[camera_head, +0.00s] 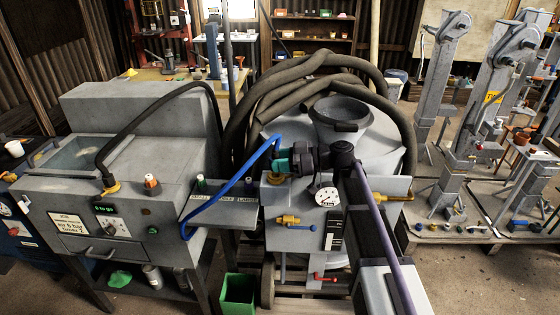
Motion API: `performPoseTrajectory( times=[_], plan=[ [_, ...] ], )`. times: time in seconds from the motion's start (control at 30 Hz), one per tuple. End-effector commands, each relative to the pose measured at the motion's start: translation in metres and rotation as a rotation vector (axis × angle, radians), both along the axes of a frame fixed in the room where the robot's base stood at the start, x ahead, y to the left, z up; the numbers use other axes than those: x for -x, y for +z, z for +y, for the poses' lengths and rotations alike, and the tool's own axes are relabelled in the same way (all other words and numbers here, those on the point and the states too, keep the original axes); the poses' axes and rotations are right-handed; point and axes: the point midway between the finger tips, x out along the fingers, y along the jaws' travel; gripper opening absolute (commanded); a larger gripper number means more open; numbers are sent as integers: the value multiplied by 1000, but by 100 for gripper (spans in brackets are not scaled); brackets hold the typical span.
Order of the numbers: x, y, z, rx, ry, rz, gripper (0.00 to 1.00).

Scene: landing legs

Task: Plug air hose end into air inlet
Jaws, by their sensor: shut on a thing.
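The blue air hose (233,180) runs from beside the right side of the grey cabinet up in an arch to my gripper. My gripper (279,167), dark with a teal part, is shut on the hose end in front of the grey blast pot (378,148). The hose end itself is mostly hidden by the fingers. A brass fitting (288,220) sticks out on the pot's front panel, below my gripper and apart from it. I cannot tell for sure whether it is the air inlet.
A round gauge (327,196) sits right of the brass fitting. A thick dark hose (310,68) coils behind the pot. The grey cabinet (140,170) stands left, with a shelf of small bottles (226,190). A green bin (238,291) is on the floor. Metal landing legs (485,100) stand right.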

Motion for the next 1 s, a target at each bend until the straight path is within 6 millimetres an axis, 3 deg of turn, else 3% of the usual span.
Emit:
performPoseTrajectory(
  times=[1.0],
  plan=[
    [0,-5,0,0,0,0,6]
  ],
)
